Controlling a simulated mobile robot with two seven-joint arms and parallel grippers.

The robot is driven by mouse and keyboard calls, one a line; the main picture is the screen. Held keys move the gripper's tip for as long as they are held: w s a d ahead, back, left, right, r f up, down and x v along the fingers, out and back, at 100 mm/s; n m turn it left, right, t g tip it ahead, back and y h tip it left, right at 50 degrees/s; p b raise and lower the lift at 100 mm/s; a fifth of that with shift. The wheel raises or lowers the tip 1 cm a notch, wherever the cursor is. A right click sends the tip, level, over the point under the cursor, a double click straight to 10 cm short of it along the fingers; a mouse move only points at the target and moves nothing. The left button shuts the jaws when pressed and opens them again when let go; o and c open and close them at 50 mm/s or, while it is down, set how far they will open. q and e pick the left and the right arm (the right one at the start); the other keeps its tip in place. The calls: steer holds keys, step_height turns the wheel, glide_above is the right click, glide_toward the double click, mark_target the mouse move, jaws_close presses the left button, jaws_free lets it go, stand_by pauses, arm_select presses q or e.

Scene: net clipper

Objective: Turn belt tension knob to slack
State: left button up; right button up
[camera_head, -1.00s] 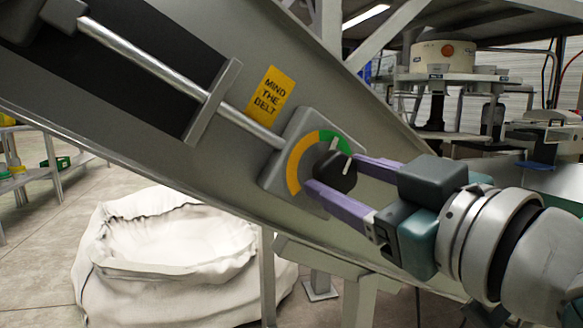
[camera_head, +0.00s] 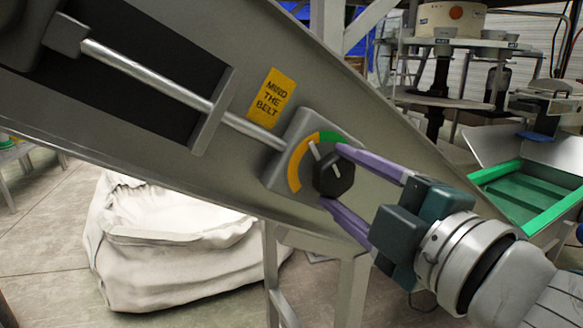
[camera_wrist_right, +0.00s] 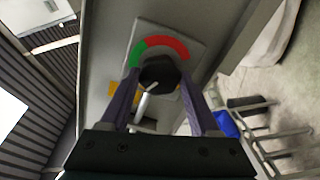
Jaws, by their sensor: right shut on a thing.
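The belt tension knob (camera_head: 334,175) is a dark, faceted knob on a grey square plate (camera_head: 283,168) on the sloping conveyor side. Around its upper left runs a dial arc (camera_head: 296,165), orange then green. A white pointer (camera_head: 314,150) sticks out from behind the knob near where orange meets green. My right gripper (camera_head: 334,176) has its purple fingers on either side of the knob, shut on it. The right wrist view also shows the knob (camera_wrist_right: 160,73) between the fingers, with a red and green arc beyond. My left gripper is not in view.
A yellow "Mind the belt" sign (camera_head: 271,97) is above the plate. A metal rod (camera_head: 150,75) runs down the conveyor side to the plate. A white sack (camera_head: 165,240) stands on the floor below. A green-edged tray (camera_head: 530,190) is at the right.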

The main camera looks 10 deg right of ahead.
steer(key=n, duration=0.4)
steer(key=shift+p, duration=0.4)
steer(key=shift+n, duration=1.7)
steer(key=o, duration=1.4)
steer(key=shift+c, duration=0.2)
